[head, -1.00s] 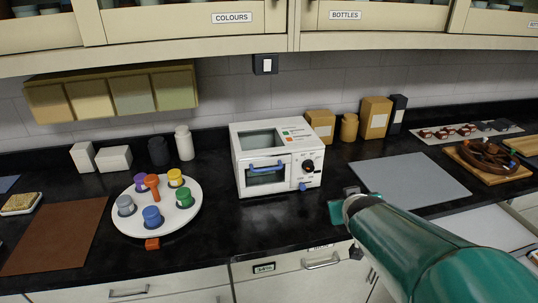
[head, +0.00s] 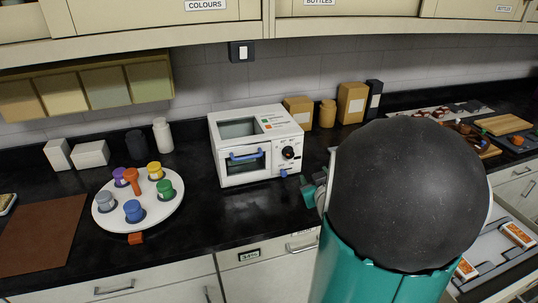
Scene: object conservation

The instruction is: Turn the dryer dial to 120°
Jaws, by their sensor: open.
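The dryer (head: 236,172) is a white box with a glass window on top and a blue handle (head: 246,155) across its front door. Its dial (head: 288,152) is a black round knob at the right of the front face. The dial's setting is too small to read. A small blue knob (head: 283,173) sits below it. My gripper (head: 308,188) is a little right of and below the dial, apart from it. It is open, and my arm hides part of it.
A round white tray (head: 112,214) with several coloured pots stands to the left. A brown mat (head: 42,235) lies farther left. Tan containers (head: 351,103) stand behind the dryer to the right. My arm hides much of the right counter. Black counter in front of the dryer is clear.

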